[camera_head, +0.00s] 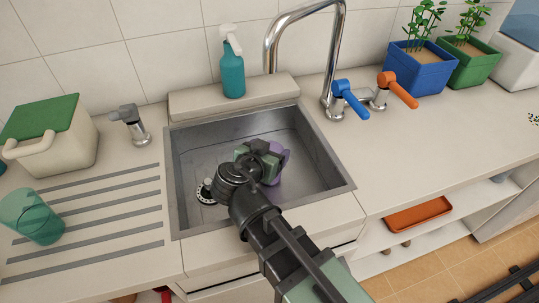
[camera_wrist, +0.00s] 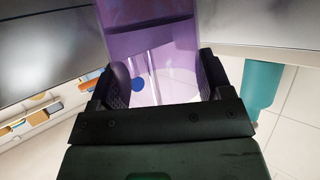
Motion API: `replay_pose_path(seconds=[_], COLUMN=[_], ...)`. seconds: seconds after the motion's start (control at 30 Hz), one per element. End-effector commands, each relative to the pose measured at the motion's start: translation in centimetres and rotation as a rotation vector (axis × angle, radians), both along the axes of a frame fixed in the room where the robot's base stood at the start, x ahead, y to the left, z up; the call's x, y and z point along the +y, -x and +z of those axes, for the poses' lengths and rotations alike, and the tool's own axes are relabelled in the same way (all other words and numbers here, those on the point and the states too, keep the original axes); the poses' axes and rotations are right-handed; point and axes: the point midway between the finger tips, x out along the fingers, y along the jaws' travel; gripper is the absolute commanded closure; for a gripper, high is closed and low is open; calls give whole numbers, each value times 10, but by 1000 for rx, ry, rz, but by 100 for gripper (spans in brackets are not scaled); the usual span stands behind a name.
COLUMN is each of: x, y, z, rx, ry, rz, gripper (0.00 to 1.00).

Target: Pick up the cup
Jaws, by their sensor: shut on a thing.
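A see-through purple cup (camera_wrist: 165,50) fills the middle of the wrist view, between the two black fingers of my gripper (camera_wrist: 165,90). My gripper is shut on the cup. In the head view my gripper (camera_head: 268,158) is over the sink basin, and a purple part of the cup (camera_head: 280,163) shows beyond it. The rest of the cup is hidden behind the gripper there. I cannot tell whether the cup touches the sink floor.
The grey metal sink (camera_head: 345,187) has walls around my gripper. A tall faucet (camera_head: 270,42) and a teal spray bottle (camera_head: 232,72) stand behind it. The counter right of the sink (camera_head: 430,150) is clear.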

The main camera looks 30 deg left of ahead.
Motion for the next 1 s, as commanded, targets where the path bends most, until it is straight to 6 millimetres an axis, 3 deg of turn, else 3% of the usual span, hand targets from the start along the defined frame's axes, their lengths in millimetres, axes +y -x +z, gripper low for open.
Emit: replay_pose_path(seconds=[0.27, 0.7, 1.0], x=[0, 0, 0], y=[0, 0, 0], z=[24, 80, 98], rx=[0, -1, -1], ry=[0, 0, 0], rz=[0, 0, 0], gripper=[76, 76, 76])
